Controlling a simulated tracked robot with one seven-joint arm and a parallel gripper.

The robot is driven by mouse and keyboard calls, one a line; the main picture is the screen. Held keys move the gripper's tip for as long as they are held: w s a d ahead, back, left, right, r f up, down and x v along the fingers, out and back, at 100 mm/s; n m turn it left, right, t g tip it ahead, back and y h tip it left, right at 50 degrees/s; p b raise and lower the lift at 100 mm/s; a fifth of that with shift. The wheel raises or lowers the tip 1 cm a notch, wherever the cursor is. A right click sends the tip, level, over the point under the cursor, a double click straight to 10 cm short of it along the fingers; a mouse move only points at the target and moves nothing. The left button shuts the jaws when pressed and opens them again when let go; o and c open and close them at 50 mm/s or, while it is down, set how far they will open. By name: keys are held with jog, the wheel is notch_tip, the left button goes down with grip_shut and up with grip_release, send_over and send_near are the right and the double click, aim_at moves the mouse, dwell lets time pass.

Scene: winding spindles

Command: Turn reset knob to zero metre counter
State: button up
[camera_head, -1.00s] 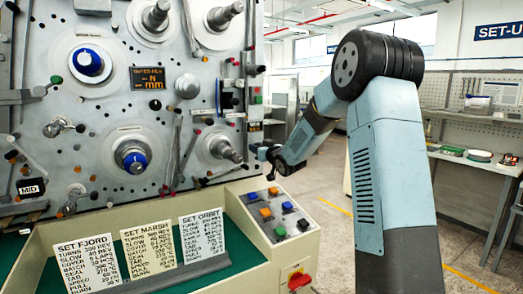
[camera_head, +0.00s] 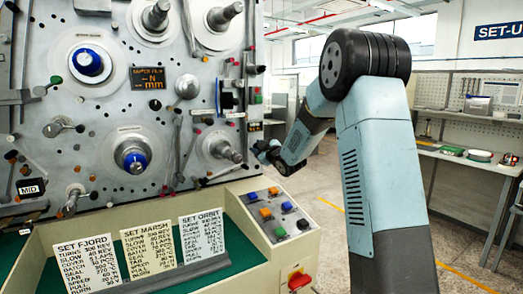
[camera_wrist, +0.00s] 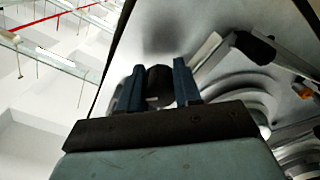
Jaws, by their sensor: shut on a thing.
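In the wrist view, my gripper (camera_wrist: 159,68) has its two blue fingers on either side of a dark, round knob (camera_wrist: 159,86) and is shut on it. The knob stands out from the grey machine panel (camera_wrist: 190,25). In the head view, my gripper (camera_head: 262,149) is at the right edge of the machine panel (camera_head: 110,108), small and dark. The knob cannot be made out there. I cannot tell the metre counter's reading.
A dark-handled lever (camera_wrist: 255,47) and a round hub lie right of the gripper in the wrist view. Below the panel are a button box (camera_head: 273,215), a red switch (camera_head: 298,280) and setting cards (camera_head: 148,248). A workbench (camera_head: 465,155) stands at the right.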

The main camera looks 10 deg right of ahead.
jog(key=n, duration=0.5)
jog(key=shift+f, duration=0.2)
jog(key=n, duration=0.4)
jog(key=shift+f+n, duration=0.1)
jog(key=shift+n, duration=0.3)
jog(key=o, duration=0.9)
jog(key=shift+o, duration=0.2)
jog(key=shift+r, duration=0.2)
jog(key=shift+s+d, duration=0.15)
jog(key=shift+s, duration=0.4)
jog(key=shift+v, duration=2.95)
jog(key=shift+r, duration=0.1)
